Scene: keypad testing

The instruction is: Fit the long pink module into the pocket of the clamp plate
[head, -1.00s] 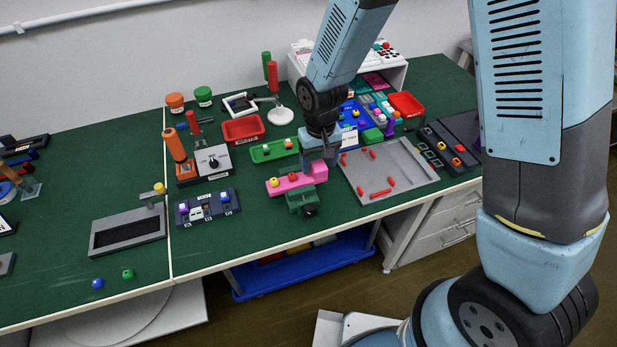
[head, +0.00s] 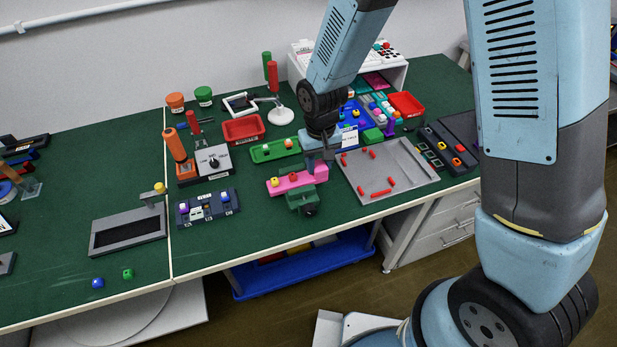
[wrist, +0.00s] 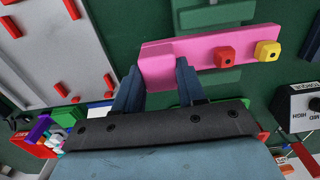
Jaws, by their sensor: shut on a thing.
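The long pink module (head: 290,184) has a red and a yellow button on top. My gripper (head: 312,160) is shut on its taller end block, at the right end in the head view. The wrist view shows the module (wrist: 190,58) between both fingers (wrist: 158,85), its buttoned length reaching right. A dark grey plate (head: 100,245) with a long recessed pocket lies at the front left; it looks like the clamp plate. The plate is not seen in the wrist view.
A green vise-like fixture (head: 301,203) is just under the module; I cannot tell whether they touch. A dark blue button panel (head: 207,208) lies between module and plate. A grey tray (head: 413,165) with red pegs is right.

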